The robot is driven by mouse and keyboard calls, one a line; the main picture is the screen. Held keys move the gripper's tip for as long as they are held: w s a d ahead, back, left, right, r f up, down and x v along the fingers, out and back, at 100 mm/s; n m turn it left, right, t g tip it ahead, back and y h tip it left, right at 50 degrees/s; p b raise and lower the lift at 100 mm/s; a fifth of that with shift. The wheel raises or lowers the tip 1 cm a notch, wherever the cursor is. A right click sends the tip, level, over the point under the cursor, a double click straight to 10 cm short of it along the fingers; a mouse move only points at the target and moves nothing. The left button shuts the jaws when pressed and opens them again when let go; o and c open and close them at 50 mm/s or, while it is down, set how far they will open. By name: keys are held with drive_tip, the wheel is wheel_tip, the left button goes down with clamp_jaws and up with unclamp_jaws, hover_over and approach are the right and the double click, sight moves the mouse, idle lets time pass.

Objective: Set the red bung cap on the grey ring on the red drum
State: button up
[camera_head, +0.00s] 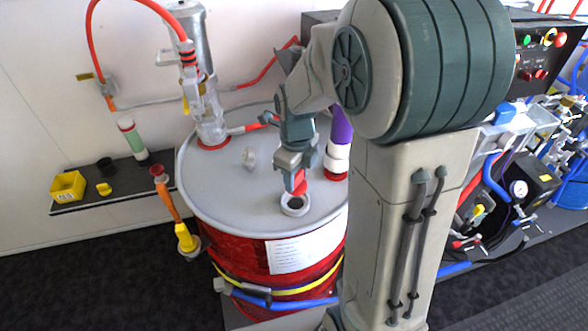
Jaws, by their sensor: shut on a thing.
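The red drum (225,242) stands in the middle with a flat grey lid (225,195). The grey ring (295,210) lies on the lid near its front right edge, with a dark opening in it. My gripper (298,186) points down above the ring and is shut on the red bung cap (300,187). The cap shows as a small red piece between the fingers, just above the ring's back edge. Whether cap and ring touch cannot be told. The fingers partly hide the cap.
A metal pump (208,120) with a red hose stands at the lid's back. A small pale fitting (250,158) and a purple and white cylinder (338,150) are near my gripper. A shelf (120,190) with a yellow bin (68,186) is left. Machinery stands right.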

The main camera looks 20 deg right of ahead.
sight(296, 188)
drive_tip(key=shift+f+b, duration=1.65)
drive_tip(key=shift+f, duration=0.9)
drive_tip(key=shift+w+f+b, duration=0.1)
drive_tip(key=shift+f+b, duration=0.5)
drive_tip(key=o, duration=0.7)
drive_tip(key=shift+r+p, duration=4.25)
drive_tip(key=shift+r, duration=1.35)
